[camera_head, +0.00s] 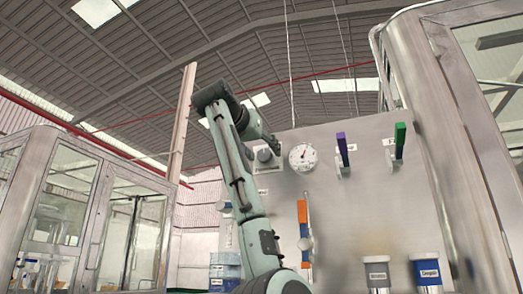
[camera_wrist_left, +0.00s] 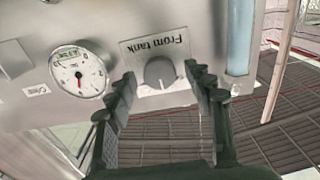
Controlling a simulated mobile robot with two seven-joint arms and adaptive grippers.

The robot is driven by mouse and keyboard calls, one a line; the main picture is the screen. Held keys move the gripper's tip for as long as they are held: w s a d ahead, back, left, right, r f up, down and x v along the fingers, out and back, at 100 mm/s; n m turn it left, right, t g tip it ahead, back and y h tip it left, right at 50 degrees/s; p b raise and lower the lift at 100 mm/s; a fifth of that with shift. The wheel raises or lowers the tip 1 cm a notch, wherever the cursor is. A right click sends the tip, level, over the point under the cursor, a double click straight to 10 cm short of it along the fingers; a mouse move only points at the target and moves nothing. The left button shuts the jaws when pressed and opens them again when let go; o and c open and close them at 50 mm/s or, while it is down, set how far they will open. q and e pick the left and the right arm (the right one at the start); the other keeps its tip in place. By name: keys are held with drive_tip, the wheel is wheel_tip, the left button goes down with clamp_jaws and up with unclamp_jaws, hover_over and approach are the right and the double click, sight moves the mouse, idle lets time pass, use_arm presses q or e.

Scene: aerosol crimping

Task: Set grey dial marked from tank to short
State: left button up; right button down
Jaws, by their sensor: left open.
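The grey dial (camera_wrist_left: 160,73) sits on a white plate (camera_wrist_left: 178,49) whose "From tank" lettering appears upside down in the left wrist view. Other markings on the plate are too small to read, so I cannot tell its setting. In the head view the dial (camera_head: 264,156) is on the grey panel, left of the round gauge, and partly behind my left arm. My left gripper (camera_wrist_left: 159,70) is open, one finger on each side of the dial. I cannot tell whether either finger touches it. In the head view the left gripper (camera_head: 271,147) is small, close to the panel. My right gripper is not in view.
A round white gauge (camera_head: 303,157) is beside the dial. Purple (camera_head: 342,149) and green (camera_head: 399,140) handles stick out farther right, and an orange handle (camera_head: 302,211) lies below. Grey (camera_head: 377,274) and blue (camera_head: 427,272) containers stand low on the right. A glass-walled cabinet (camera_head: 66,207) stands left.

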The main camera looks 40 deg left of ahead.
use_arm(q)
drive_tip(key=shift+c, duration=0.3)
drive_tip(key=c, duration=1.1)
